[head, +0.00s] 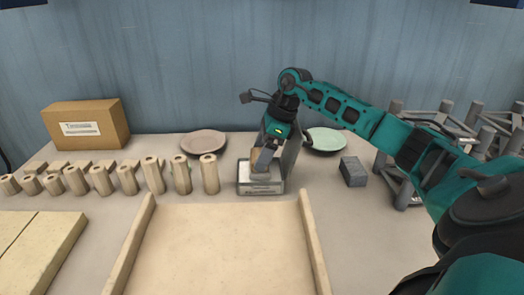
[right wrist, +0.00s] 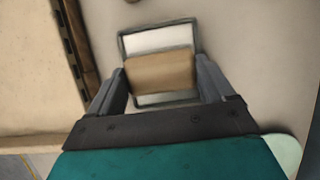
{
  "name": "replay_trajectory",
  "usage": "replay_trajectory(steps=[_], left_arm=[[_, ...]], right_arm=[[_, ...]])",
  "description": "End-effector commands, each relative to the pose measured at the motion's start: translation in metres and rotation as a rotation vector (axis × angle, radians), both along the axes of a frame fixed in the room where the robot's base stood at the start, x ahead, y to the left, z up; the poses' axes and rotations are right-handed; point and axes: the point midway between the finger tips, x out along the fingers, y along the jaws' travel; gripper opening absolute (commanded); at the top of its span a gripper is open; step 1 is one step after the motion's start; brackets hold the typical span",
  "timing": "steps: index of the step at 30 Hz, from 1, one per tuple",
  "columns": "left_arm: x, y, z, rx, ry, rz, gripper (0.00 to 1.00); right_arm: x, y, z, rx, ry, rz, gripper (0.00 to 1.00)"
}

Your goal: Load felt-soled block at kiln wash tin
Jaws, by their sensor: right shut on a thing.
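The kiln wash tin (head: 243,188) is a shallow grey rectangular tray with a label on its front and white wash inside, at the back middle of the table. It also shows in the right wrist view (right wrist: 162,41). My right gripper (head: 264,163) points down over the tin and is shut on the tan felt-soled block (right wrist: 160,73). In the right wrist view, the block lies across the tin's opening, with white wash showing on both sides. The block's underside is hidden, so I cannot tell whether it touches the wash. My left gripper is not in view.
Several wooden posts (head: 182,178) stand left of the tin. A pinkish plate (head: 203,142) and a mint plate (head: 325,140) lie behind. A grey block (head: 353,172) and grey racks (head: 402,190) stand right. A wooden-railed board (head: 220,245) is in front. A cardboard box (head: 100,120) stands back left.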

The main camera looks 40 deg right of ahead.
Motion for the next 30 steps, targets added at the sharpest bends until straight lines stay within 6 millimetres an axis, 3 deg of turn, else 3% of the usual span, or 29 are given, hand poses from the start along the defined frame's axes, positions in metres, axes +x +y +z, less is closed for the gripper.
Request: replay_trajectory(steps=[30], left_arm=[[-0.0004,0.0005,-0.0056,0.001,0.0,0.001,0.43]], right_arm=[[-0.0003,-0.0002,-0.01,-0.001,0.002,0.0,0.34]])
